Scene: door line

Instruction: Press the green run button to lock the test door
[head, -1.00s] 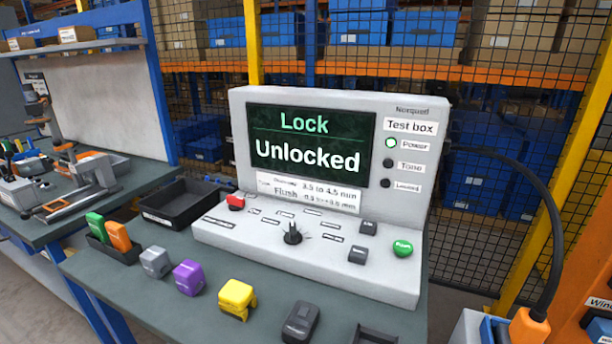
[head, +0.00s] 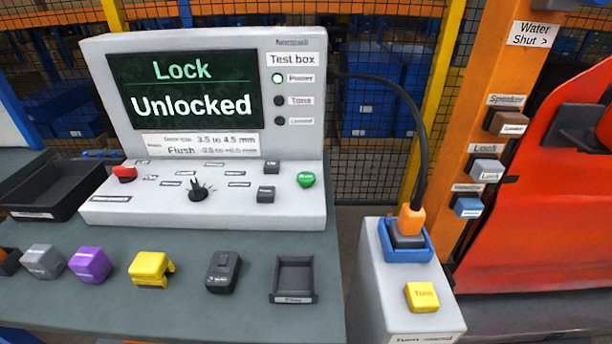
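The green run button (head: 306,179) sits at the right end of the sloped panel of the grey test box (head: 205,212). The box's screen (head: 187,90) reads "Lock" and "Unlocked". The Power lamp (head: 277,79) is lit green; the two lamps below it are dark. A black selector knob (head: 199,190) and a red button (head: 125,173) are on the same panel. Part of a red door (head: 540,200) shows at the right edge. Neither of my grippers is in view.
On the bench (head: 190,315) stand a black tray (head: 50,190), grey, purple and yellow blocks, a dark handheld device (head: 223,271) and a small empty tray (head: 294,279). A grey pedestal (head: 375,300) holds an orange plug (head: 411,220) with a black cable. An orange post (head: 500,120) carries labelled blocks.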

